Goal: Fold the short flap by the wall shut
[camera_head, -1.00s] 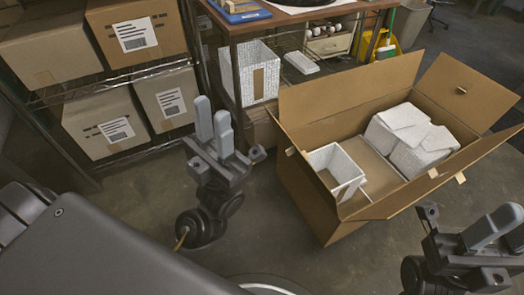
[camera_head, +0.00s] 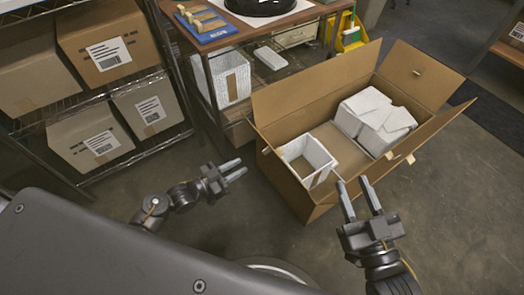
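A brown cardboard box (camera_head: 297,195) stands open on the floor at centre right. Its short flap at the far right end (camera_head: 418,75) stands up and leans outward. Its long back flap (camera_head: 318,92) stands up, and the long near flap (camera_head: 436,133) slants outward. The short flap at the left end is seen nearly edge-on. Inside are a white open foam piece (camera_head: 306,160) and white foam blocks (camera_head: 373,118). My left gripper (camera_head: 243,165) is open and empty, left of the box. My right gripper (camera_head: 351,181) is open and empty by the near side; contact is unclear.
A wooden workbench (camera_head: 270,22) with a blue tray (camera_head: 205,28) stands behind the box. A white bin (camera_head: 222,80) sits under it. A wire rack with cartons (camera_head: 108,48) is at the left. Floor is clear at the right and front.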

